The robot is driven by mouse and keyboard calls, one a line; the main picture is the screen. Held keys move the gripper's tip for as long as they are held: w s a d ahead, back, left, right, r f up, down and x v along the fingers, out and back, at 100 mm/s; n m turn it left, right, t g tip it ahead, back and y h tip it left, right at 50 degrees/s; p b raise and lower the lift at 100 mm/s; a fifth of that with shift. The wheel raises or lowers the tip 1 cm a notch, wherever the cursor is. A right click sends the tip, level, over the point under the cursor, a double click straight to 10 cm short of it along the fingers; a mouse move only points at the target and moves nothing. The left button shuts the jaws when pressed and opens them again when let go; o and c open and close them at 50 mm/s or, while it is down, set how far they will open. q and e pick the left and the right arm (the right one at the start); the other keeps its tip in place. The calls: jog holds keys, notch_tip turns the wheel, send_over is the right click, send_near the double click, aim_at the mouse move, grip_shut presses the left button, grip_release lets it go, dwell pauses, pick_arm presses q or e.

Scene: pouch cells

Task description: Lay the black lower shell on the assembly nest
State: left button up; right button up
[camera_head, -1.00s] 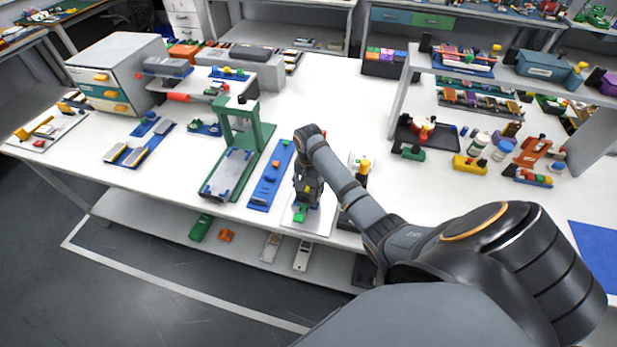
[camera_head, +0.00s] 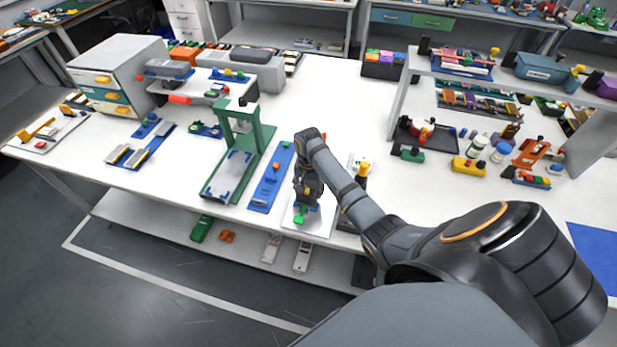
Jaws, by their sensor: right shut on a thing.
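My right gripper (camera_head: 305,200) points down over a white plate (camera_head: 318,224) near the table's front edge. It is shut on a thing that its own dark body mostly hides. I cannot clearly make out the black lower shell, nor whether the held thing touches the plate. A small green part (camera_head: 300,216) shows on the plate just below the fingers. I cannot tell for sure which fixture is the assembly nest; the white plate lies directly under the gripper. My left gripper is out of view.
Left of the gripper lie a long blue plate (camera_head: 264,193) with orange and red parts and a tall green press frame (camera_head: 260,138). The table's middle back is clear.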

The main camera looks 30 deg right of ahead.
jog(key=shift+f+b, duration=0.35)
jog(key=shift+f, duration=0.6)
jog(key=o, duration=1.2)
jog(key=shift+o, duration=0.2)
notch_tip(320, 180, up, 12)
jog(key=shift+r, duration=0.1)
